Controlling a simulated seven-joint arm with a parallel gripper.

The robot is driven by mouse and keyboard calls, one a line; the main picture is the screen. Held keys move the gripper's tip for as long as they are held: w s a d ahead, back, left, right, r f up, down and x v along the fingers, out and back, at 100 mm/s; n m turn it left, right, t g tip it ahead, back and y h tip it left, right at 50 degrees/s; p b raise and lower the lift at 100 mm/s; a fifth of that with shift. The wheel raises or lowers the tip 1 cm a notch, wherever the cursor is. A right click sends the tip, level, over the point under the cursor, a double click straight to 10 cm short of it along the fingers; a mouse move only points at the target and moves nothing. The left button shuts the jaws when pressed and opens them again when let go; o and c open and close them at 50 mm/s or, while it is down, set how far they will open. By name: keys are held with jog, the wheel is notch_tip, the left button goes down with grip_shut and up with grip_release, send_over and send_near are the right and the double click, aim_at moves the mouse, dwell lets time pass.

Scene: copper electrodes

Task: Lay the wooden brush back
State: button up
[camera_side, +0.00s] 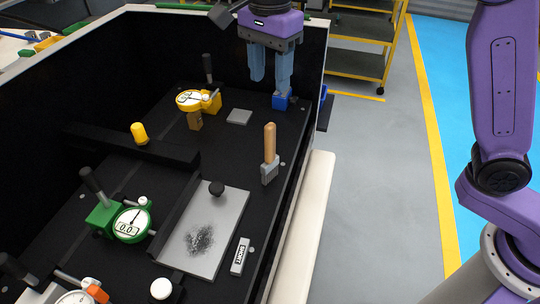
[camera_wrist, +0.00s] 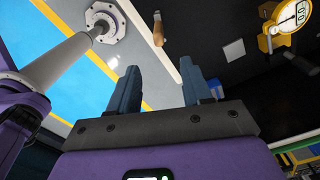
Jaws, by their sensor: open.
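The wooden brush (camera_side: 270,144) stands upright on the black floor of the box, near its right wall, its tan handle up and its grey lower part down. Whether that grey part is bristles or a holder, I cannot tell. Its handle also shows small at the top of the wrist view (camera_wrist: 157,29). My gripper (camera_side: 271,88) is above the far right part of the box, beyond the brush and apart from it. Its blue fingers are spread with nothing between them, as the wrist view also shows (camera_wrist: 160,68).
A grey plate (camera_side: 225,215) with a black knob and dark specks lies nearer the camera. A small labelled block (camera_side: 240,257) is beside it. A yellow gauge (camera_side: 190,100), a green gauge (camera_side: 131,224) and a small grey square (camera_side: 239,117) are around. The box's right wall (camera_side: 305,205) borders the brush.

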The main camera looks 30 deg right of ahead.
aim_at(270, 124)
notch_tip(270, 124, down, 14)
jog(key=shift+s, duration=0.15)
dwell(0.5)
grip_shut()
